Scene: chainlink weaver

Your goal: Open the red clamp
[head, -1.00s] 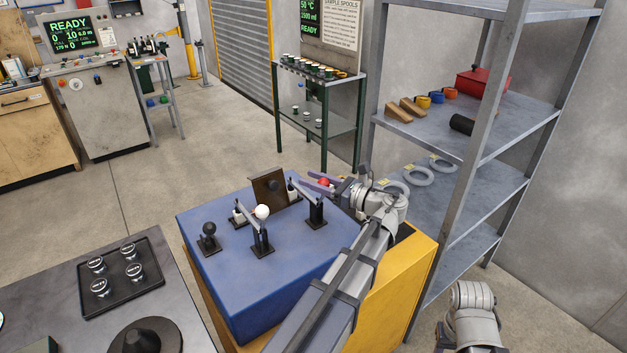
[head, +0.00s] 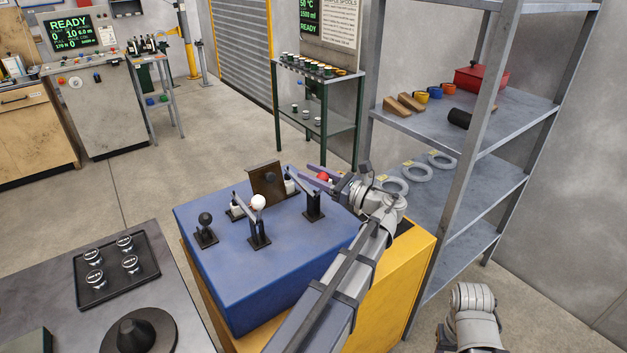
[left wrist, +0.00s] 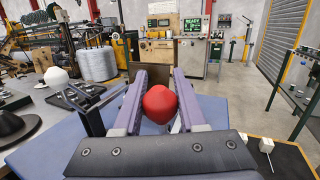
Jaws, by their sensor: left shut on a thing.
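The red clamp shows as a round red knob (head: 323,176) at the far right side of the blue block (head: 225,285). My left gripper (left wrist: 160,100) is shut on this knob, which sits between its two purple fingers in the left wrist view. In the head view the gripper (head: 321,178) reaches the knob from the right. A white-knobbed clamp (head: 258,203) and a black-knobbed clamp (head: 206,220) stand on the block, to the left. My right gripper is out of view.
A brown upright plate (head: 268,185) stands on the block beside the clamps. A grey shelf rack (head: 480,110) rises close on the right of my left arm. A dark table with a tray (head: 82,293) of several round pieces lies at the left.

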